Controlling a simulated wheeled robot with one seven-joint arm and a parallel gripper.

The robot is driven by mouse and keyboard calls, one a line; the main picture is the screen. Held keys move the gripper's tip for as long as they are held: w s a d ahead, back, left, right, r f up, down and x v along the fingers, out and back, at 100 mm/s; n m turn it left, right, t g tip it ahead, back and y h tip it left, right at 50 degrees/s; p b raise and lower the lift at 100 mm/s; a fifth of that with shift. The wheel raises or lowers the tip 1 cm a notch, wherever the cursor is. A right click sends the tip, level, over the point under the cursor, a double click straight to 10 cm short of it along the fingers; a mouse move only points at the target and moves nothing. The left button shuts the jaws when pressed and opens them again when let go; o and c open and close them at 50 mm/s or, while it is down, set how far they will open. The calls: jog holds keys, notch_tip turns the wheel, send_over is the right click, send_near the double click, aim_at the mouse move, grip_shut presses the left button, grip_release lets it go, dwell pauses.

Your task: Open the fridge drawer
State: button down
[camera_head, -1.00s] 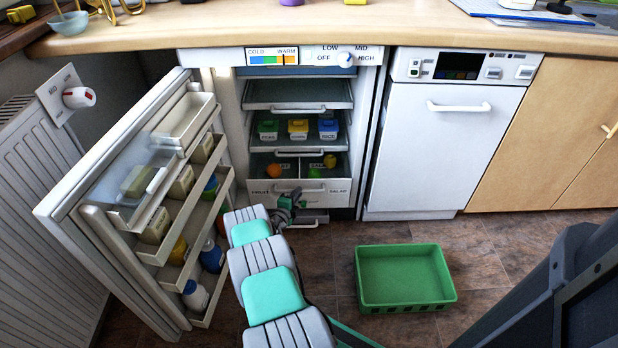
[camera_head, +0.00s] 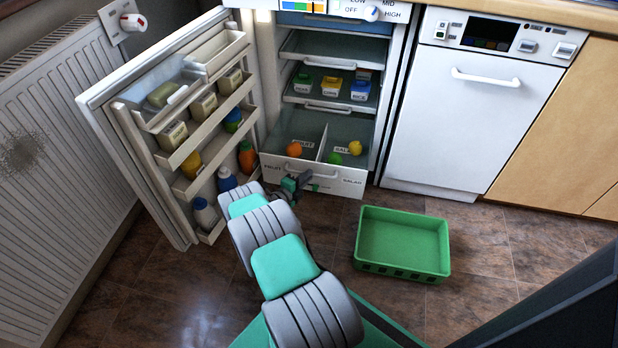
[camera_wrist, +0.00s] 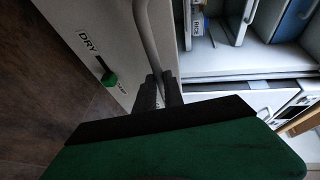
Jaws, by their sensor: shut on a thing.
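The fridge drawer (camera_head: 347,183) is the low white drawer with FRUIT and SALAD on its front, and it is pulled partway out. An orange fruit (camera_head: 294,149), a green item (camera_head: 335,158) and a yellow item (camera_head: 355,148) lie inside, with a divider between. My gripper (camera_head: 303,182) is at the drawer front's handle (camera_head: 318,176). In the wrist view, the jaws (camera_wrist: 161,90) are shut on the grey handle bar (camera_wrist: 146,35). A green slider (camera_wrist: 109,77) beside the word DRY is on the drawer front. The fingertips are partly hidden against the bar.
The fridge door (camera_head: 150,190) stands open at left, with bottles on its shelves. A green crate (camera_head: 402,273) lies on the floor to the right. The white dishwasher (camera_head: 470,130) stands right of the fridge. A radiator (camera_head: 60,160) is at far left.

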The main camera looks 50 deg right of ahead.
jog(key=shift+w, duration=0.1)
jog(key=c, duration=1.5)
grip_release()
jog(key=shift+o, duration=0.2)
jog(key=a+r+p, duration=0.1)
jog(key=a+p, duration=0.1)
jog(key=a, duration=0.5)
jog(key=shift+s+a+r, duration=0.2)
jog(key=shift+s+a, duration=0.1)
